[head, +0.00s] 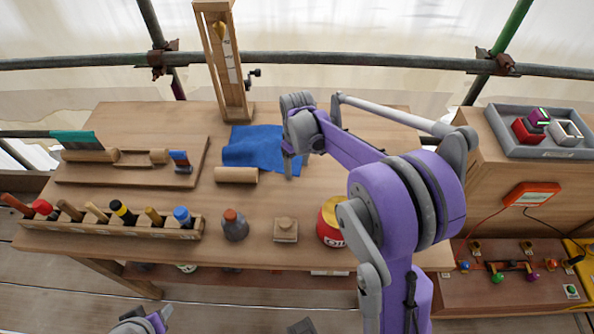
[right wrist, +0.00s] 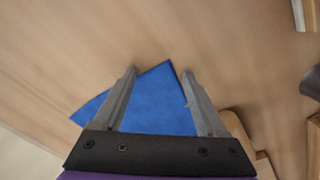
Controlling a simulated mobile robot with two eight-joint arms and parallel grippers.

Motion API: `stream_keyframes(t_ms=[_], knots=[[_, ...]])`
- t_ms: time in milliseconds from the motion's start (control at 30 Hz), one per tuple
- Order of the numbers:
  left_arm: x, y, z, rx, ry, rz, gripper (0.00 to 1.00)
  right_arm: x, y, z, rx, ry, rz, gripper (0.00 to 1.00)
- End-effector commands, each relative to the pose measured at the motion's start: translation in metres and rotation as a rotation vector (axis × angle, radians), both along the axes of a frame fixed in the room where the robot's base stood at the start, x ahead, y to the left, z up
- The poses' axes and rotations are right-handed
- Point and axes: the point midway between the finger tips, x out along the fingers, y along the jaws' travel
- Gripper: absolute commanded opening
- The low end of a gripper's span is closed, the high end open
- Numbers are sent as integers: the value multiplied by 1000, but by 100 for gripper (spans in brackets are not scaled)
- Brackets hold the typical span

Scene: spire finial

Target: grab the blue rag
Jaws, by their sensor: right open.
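The blue rag (head: 252,148) lies flat and slightly rumpled on the wooden workbench (head: 330,205), in front of the tall wooden frame. My right gripper (head: 289,166) hangs over the rag's right part, pointing down. In the right wrist view the open fingers (right wrist: 160,73) straddle a corner of the blue rag (right wrist: 158,95), with nothing held between them. The gap between fingertips and cloth cannot be judged. My left arm shows only as a small part at the bottom edge of the head view; its jaws are not visible.
A wooden cylinder (head: 236,175) lies just in front of the rag. The tall wooden frame (head: 245,108) stands behind it. A tool rack (head: 150,230), a bottle (head: 235,228), a small wooden block (head: 285,232) and a red tin (head: 328,228) line the front. The bench's back right is clear.

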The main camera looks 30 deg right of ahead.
Motion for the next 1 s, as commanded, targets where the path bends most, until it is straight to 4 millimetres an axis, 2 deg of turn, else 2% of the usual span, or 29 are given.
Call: stream_keyframes(t_ms=[67,733,1000], knots=[[0,0,0,0,0,0,50,0,1,-1,2,1,1,62],[0,0,0,0,0,0,50,0,1,-1,3,2,1,2],[0,0,0,0,0,0,50,0,1,-1,2,1,1,0]])
